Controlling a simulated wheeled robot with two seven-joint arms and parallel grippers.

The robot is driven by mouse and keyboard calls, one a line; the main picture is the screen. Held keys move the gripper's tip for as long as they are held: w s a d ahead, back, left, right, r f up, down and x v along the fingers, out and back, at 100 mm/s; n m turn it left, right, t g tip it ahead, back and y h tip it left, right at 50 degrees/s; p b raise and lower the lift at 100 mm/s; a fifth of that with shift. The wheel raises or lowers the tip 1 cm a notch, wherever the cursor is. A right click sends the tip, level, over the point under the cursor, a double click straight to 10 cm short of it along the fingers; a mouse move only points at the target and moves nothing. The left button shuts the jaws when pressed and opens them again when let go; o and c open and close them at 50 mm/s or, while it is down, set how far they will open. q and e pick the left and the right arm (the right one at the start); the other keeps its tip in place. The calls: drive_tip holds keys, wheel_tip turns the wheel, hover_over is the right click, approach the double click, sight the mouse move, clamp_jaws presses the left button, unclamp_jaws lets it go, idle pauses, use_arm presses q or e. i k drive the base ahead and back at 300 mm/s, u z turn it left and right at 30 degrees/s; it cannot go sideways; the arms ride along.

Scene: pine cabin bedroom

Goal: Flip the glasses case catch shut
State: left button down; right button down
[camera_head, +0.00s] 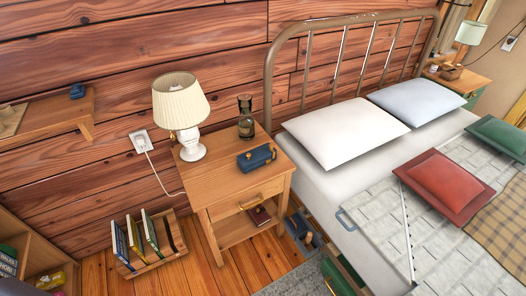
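A dark blue case (257,158), which looks like the glasses case, lies on top of the wooden nightstand (225,182), near its front right part. A small brass-coloured spot that may be its catch shows on its side. The lid looks down, but the case is too small in view to tell whether the catch is open or shut. Neither of my grippers can be made out in the head view.
A lamp (183,112) and a dark bottle (246,118) stand behind the case on the nightstand. The bed (330,185) is close on the right. A wooden rack (152,257) with several books stands on the floor to the left. A wall shelf (52,127) juts out at left.

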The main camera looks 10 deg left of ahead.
sight(271, 146)
drive_tip(key=z, duration=0.55)
drive_tip(key=k, duration=1.35)
drive_tip(key=u, duration=0.35)
drive_tip(key=i, duration=1.7)
drive_tip(key=z, duration=0.85)
